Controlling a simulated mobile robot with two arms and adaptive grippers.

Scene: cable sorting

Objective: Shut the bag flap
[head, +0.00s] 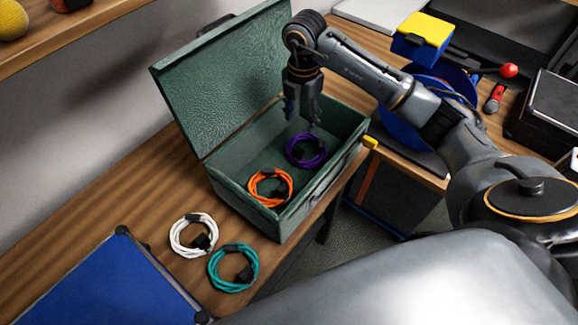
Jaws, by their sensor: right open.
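A green hard case (338,172) stands on the wooden bench with its lid (215,85) raised and leaning back to the upper left. No soft bag with a flap is clear to me; this lid is the open cover I see. An orange coiled cable (253,190) and a purple coiled cable (319,160) lie inside the case. My right gripper (303,122) is open, points down over the case's back right part, and is just above the purple cable. I cannot tell if it touches it. My left gripper is not in view.
A white coiled cable (176,243) and a teal coiled cable (216,277) lie on the bench (130,205) in front of the case. A blue panel (95,290) is at the lower left.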

